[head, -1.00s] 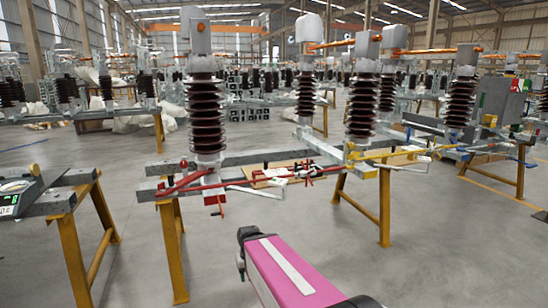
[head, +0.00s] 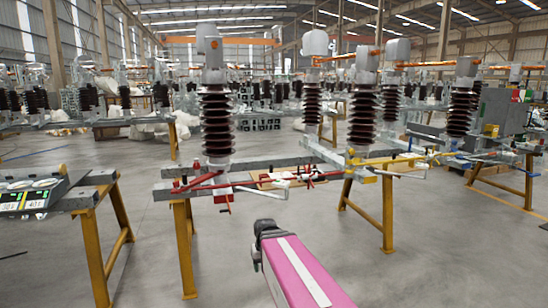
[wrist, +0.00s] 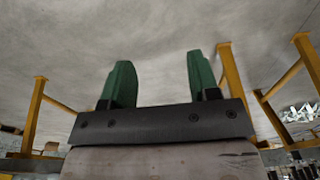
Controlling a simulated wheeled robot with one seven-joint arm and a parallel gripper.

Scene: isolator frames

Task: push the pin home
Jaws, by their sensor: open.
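The nearest isolator frame (head: 330,171) is a grey steel beam on yellow trestles, with ribbed brown insulators (head: 217,122) standing on it. A red lever and rod linkage (head: 205,182) runs along its near side, with a small red part (head: 225,204) hanging below. I cannot make out the pin in either view. My gripper (wrist: 160,62) shows in the wrist view with two green fingers apart and nothing between them. In the head view, my pink arm reaches up from the bottom, short of the frame; the fingers cannot be made out there.
A bench (head: 85,190) with a device with displays (head: 35,195) stands at the left. A wooden board (head: 285,180) with small parts lies on the frame. Yellow trestle legs (head: 185,250) stand below the beam. Grey floor (head: 160,270) is clear around my arm.

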